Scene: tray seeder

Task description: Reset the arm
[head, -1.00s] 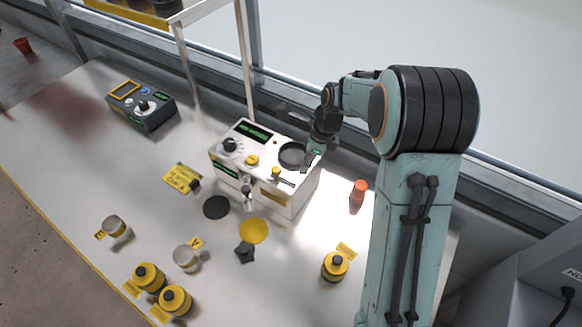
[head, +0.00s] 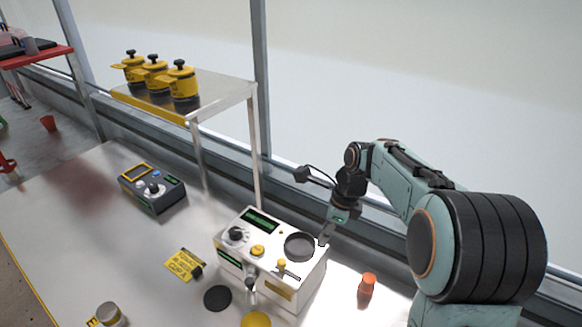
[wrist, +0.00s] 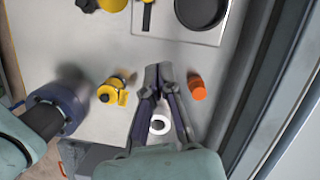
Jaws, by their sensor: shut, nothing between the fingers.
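My gripper (head: 326,238) is at the right rear of the white seeder machine (head: 262,226) in the head view, pointing down. In the wrist view my gripper (wrist: 158,70) has its fingertips together with nothing held. It is over the table between a yellow canister (wrist: 113,92) on the left and an orange cup (wrist: 197,87) on the right. The machine's dark round bowl (head: 299,247) is just left of the gripper in the head view. A round white thing (wrist: 160,124) shows between the finger linkages in the wrist view.
A grey control box (head: 153,190) stands at the left on the table. A raised shelf (head: 220,93) holds yellow canisters (head: 156,78). The orange cup (head: 367,284) stands right of the machine. A yellow card (head: 184,265) and black disc (head: 217,298) lie before it. A window frame runs behind.

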